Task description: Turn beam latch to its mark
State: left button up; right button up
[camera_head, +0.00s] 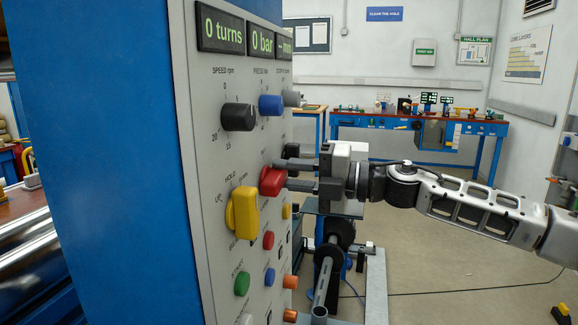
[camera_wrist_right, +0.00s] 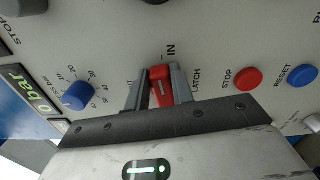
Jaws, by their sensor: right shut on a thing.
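The beam latch is a red knob (camera_head: 271,181) on the light grey control panel (camera_head: 222,160), right of the yellow lever knob. My right gripper (camera_head: 283,174) comes in from the right, its two fingers on either side of the red knob. In the right wrist view the red knob (camera_wrist_right: 161,88) sits between the dark fingers, which are shut on it. Its far end lies just below and left of the printed IN, with LATCH printed to its right. Lettering left of the knob is partly hidden by a finger. My left gripper is not in view.
A yellow knob (camera_head: 243,212), a black dial (camera_head: 237,117) and a blue dial (camera_head: 270,104) stick out nearby. The red STOP button (camera_wrist_right: 248,79) and blue RESET button (camera_wrist_right: 303,76) are close to the gripper. Displays read 0 turns and 0 bar. Open floor lies to the right.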

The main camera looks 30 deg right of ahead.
pick_arm(q)
jog(key=shift+p, duration=0.3)
pick_arm(e)
jog(key=shift+f+m, duration=0.2)
jog(key=shift+m, duration=0.6)
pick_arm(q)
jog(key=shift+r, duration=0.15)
pick_arm(e)
jog(key=o, duration=1)
pick_arm(q)
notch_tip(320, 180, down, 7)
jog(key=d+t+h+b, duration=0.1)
jog(key=b, duration=1.5)
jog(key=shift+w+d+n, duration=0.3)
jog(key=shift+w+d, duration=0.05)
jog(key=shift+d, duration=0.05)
pick_arm(e)
jog(key=v, duration=1.6)
